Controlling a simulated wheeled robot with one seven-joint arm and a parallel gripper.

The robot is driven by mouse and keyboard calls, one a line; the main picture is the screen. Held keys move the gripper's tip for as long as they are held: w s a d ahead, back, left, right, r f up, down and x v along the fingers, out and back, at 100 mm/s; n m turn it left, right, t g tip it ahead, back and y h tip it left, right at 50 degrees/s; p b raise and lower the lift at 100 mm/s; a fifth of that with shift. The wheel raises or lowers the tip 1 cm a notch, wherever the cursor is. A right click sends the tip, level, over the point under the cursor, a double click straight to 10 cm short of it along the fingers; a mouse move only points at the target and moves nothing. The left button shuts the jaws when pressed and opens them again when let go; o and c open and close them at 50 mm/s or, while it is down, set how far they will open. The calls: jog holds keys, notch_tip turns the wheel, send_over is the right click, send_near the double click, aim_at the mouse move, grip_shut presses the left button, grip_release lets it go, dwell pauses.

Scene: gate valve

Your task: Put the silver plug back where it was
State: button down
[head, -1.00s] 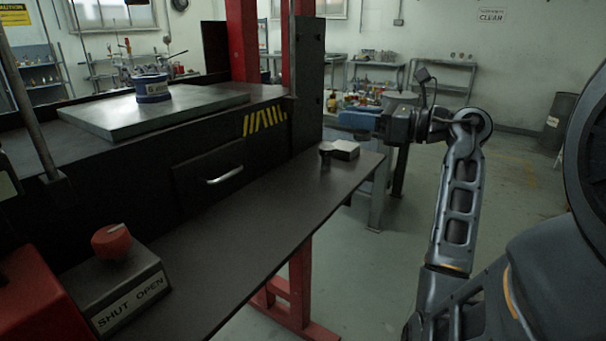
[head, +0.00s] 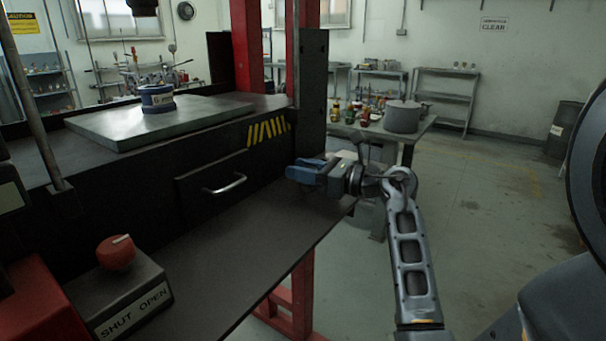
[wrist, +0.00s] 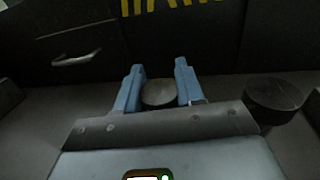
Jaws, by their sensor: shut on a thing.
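My gripper (head: 308,169) has blue fingers and is low over the right end of the dark shelf, in front of the drawer panel. In the wrist view my gripper (wrist: 160,84) is shut on the silver plug (wrist: 160,93), whose round, dull grey top shows between the two fingers. The gripper hides the plug in the head view. I cannot tell whether the plug touches the shelf. A dark round thing (wrist: 276,96) stands on the shelf to the right of the fingers in the wrist view.
A drawer handle (head: 224,185) sticks out left of my gripper. A control box with a red knob (head: 116,252) sits at the shelf's near left. The middle of the shelf (head: 215,245) is clear.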

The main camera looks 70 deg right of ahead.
jog(key=shift+f, duration=0.5)
jog(key=shift+f+b, duration=0.4)
jog(key=shift+f, duration=0.5)
jog(key=c, duration=0.7)
grip_release()
jog(key=shift+s+f, duration=0.1)
jog(key=shift+f, duration=0.05)
jog(key=shift+r, duration=0.25)
jog(key=s+r, duration=0.1)
jog(key=s, duration=1)
jog(key=shift+s+a+r+b, duration=0.25)
jog(key=shift+s+a+b, duration=0.15)
jog(key=shift+a, duration=0.05)
